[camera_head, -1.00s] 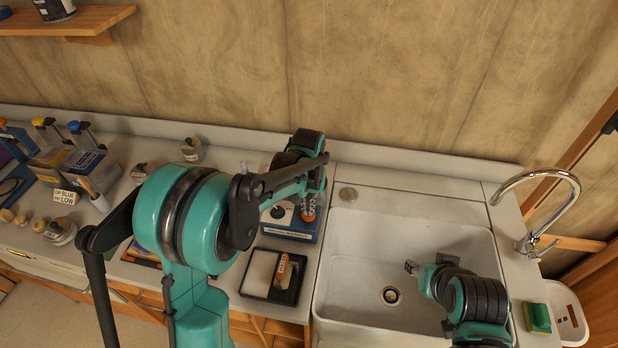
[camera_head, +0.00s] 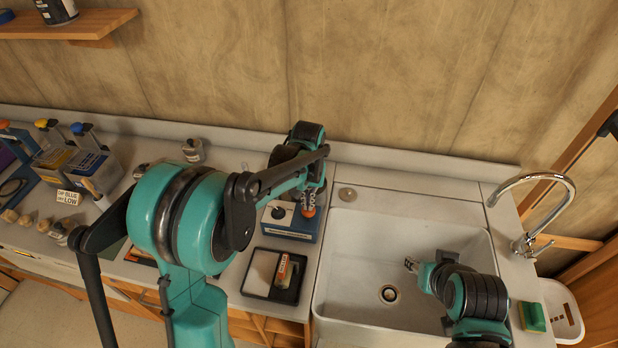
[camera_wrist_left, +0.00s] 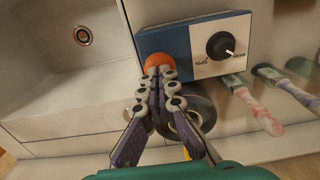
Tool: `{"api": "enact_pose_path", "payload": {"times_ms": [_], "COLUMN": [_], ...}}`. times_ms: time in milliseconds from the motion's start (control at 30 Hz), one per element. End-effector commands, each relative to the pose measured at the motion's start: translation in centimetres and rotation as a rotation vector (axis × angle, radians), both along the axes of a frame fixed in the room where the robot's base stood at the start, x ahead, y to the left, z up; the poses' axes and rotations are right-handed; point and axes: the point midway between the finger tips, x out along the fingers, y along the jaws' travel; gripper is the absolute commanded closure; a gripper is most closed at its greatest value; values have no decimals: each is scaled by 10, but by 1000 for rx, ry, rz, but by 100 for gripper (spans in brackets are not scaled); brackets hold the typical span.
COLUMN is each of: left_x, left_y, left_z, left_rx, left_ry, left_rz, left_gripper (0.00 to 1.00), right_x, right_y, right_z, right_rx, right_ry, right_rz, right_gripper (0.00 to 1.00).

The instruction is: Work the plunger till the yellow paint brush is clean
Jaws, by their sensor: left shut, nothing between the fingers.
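My left gripper (camera_head: 310,203) is shut and empty, pointing down at the blue and white box (camera_head: 290,230) beside the sink. In the left wrist view its closed fingertips (camera_wrist_left: 158,75) meet or nearly meet a round orange knob (camera_wrist_left: 158,61), likely the plunger's top; contact is unclear. The box (camera_wrist_left: 165,40) carries a black dial (camera_wrist_left: 220,45). A round dark vessel (camera_wrist_left: 185,118) is partly hidden under the fingers. A small yellow sliver (camera_wrist_left: 187,153) shows below them; I cannot tell if it is the yellow brush. My right gripper (camera_head: 411,264) hangs over the sink, its jaws too small to read.
The white sink (camera_head: 360,300) lies right of the box, with a tap (camera_head: 540,200) and green sponge (camera_head: 535,317) further right. A black tray (camera_head: 252,290) stands in front of the box. Containers (camera_head: 90,165) crowd the counter's left.

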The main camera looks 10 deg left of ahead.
Motion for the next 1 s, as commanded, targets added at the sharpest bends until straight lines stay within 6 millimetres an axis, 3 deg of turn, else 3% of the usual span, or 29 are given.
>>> {"api": "enact_pose_path", "payload": {"times_ms": [533,1000], "left_x": [0,0], "left_y": [0,0], "left_z": [4,52], "left_rx": [0,0], "left_ry": [0,0], "left_rz": [0,0], "left_gripper": [100,100], "right_x": [0,0], "right_y": [0,0], "right_z": [3,35], "right_rx": [0,0], "right_ry": [0,0], "right_rz": [0,0], "right_gripper": [60,60]}}
